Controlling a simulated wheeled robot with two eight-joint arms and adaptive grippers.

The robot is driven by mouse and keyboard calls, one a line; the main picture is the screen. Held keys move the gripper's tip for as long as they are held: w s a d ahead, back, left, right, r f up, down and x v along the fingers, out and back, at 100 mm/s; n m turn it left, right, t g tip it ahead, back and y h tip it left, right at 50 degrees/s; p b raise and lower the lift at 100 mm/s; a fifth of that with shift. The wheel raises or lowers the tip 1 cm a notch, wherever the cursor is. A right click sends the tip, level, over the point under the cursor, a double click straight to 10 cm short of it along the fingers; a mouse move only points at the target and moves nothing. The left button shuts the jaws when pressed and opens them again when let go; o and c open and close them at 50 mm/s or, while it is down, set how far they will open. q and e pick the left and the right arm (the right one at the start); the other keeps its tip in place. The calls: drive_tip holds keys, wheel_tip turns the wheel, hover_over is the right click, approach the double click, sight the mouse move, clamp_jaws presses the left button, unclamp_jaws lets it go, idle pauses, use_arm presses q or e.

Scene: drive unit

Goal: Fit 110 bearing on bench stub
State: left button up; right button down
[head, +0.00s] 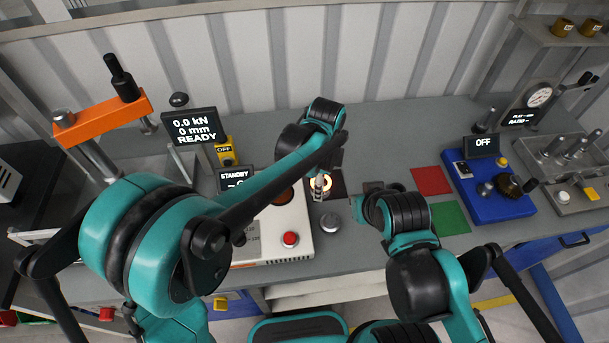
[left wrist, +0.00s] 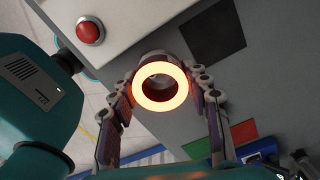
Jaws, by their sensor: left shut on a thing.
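A glowing orange-white bearing ring (left wrist: 160,106) sits between the two fingers of my left gripper (left wrist: 161,88), which is shut on it. In the head view the glowing bearing (head: 314,184) shows beside the heater, partly hidden by my left gripper (head: 325,184). Behind the ring in the left wrist view is a short grey cylindrical part (left wrist: 153,57); I cannot tell whether it is the stub.
The white heater box (head: 290,245) with a red button (head: 290,239) stands left of the bearing. A red square (head: 431,181) and a green square (head: 449,218) lie at the right. A blue unit (head: 495,203) stands beyond them. An orange press (head: 100,118) stands at far left.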

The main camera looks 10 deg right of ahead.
sight(331, 216)
use_arm(q)
drive_tip(key=s+d+f, duration=0.1)
drive_tip(key=s+d, duration=0.1)
drive_tip(key=s+d+f, duration=0.1)
drive_tip(key=s, duration=0.1)
drive_tip(key=shift+d+f+p, duration=0.1)
drive_tip(key=shift+f+p, duration=0.2)
drive_tip(key=shift+p, duration=0.05)
drive_tip(key=shift+f+b, duration=1.55)
drive_tip(key=shift+f, duration=0.85)
drive_tip(key=shift+f, duration=0.1)
drive_tip(key=shift+f+b, duration=1)
drive_tip(key=shift+f, duration=0.1)
drive_tip(key=shift+f, duration=0.15)
drive_tip(key=shift+f+b, duration=1)
drive_tip(key=shift+f, duration=0.1)
drive_tip(key=shift+r, duration=0.1)
drive_tip(key=o, duration=1.2)
